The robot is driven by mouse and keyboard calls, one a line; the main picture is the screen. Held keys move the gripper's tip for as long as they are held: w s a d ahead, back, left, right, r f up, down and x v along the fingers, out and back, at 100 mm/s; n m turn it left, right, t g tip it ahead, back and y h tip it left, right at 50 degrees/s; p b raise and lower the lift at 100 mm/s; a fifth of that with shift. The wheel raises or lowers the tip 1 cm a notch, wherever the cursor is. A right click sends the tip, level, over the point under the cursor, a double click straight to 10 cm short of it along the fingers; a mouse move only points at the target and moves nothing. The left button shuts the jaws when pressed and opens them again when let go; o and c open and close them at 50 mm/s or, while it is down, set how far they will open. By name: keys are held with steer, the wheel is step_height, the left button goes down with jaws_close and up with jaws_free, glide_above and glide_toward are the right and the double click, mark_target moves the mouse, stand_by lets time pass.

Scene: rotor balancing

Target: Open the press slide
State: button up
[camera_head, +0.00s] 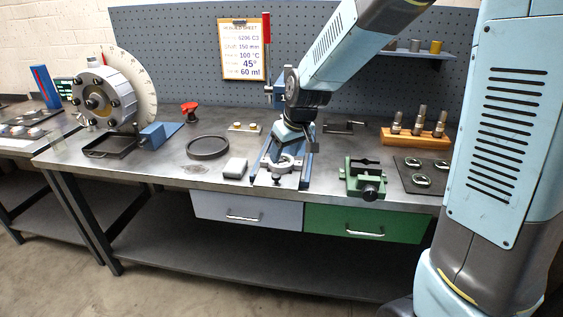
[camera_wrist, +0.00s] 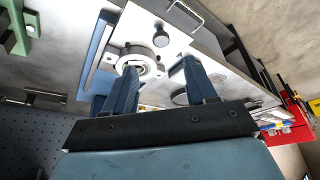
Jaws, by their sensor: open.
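The press stands at the back middle of the bench, its blue body mostly hidden behind my arm. Its red lever (camera_head: 267,42) points up. On the press's blue base is a light metal slide (camera_head: 286,163) with a ring-shaped seat and a round knob (camera_head: 277,178) at its front. In the wrist view the ring of the slide (camera_wrist: 140,63) and the knob (camera_wrist: 160,40) show just beyond my fingers. My gripper (camera_wrist: 159,65) is open and empty, its fingers apart above the slide. In the head view my gripper (camera_head: 296,142) is over the press; its fingertips are hard to make out. I cannot tell any contact.
A green vise (camera_head: 365,178) stands right of the press. A wooden rack (camera_head: 415,139) holds metal cylinders. Below the bench edge are a grey drawer (camera_head: 246,211) and green drawer (camera_head: 362,223), both shut.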

steer(key=shift+v, duration=2)
steer(key=s+d+r+m+t+h, duration=0.1)
steer(key=s+d+r+m, duration=0.2)
steer(key=s+d+r, duration=0.2)
steer(key=s+d+r+m+h, duration=0.1)
steer(key=s+d+r+m, duration=0.2)
steer(key=s+d, duration=0.9)
steer(key=s+r, duration=0.2)
steer(key=s, duration=0.3)
steer(key=shift+s+d+t, duration=0.2)
steer(key=shift+d+t, duration=0.05)
steer(key=shift+t, duration=0.15)
